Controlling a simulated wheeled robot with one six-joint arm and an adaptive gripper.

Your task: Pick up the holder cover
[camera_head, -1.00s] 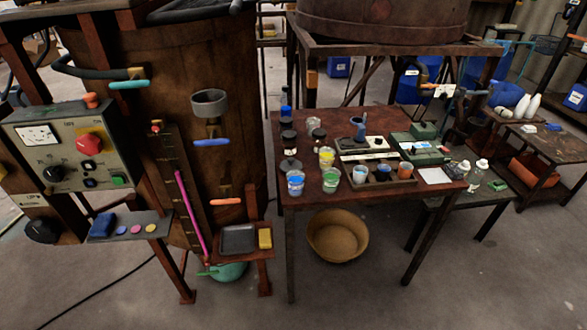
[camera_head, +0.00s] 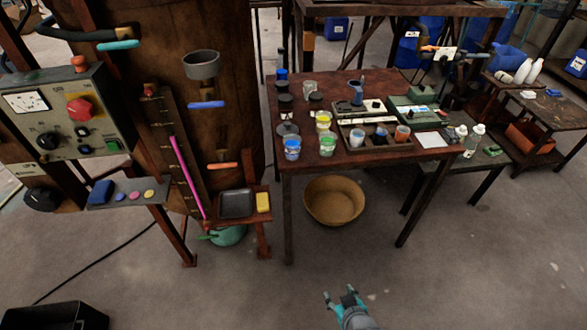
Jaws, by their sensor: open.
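No piece stands out clearly as the holder cover. On the table (camera_head: 300,161), a tray with cups (camera_head: 361,147) holds several small cups. A dark round lid-like piece (camera_head: 287,129) lies near the table's left edge, behind a blue paint jar (camera_head: 292,152). A grey cup-shaped holder (camera_head: 202,66) is fixed on the brown vat.
A yellow basin (camera_head: 334,203) sits on the floor under the table. A control panel (camera_head: 68,112) and a small shelf (camera_head: 128,193) stand at the left. A black box (camera_head: 58,317) is at the bottom left. The floor in front of the table is mostly clear.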

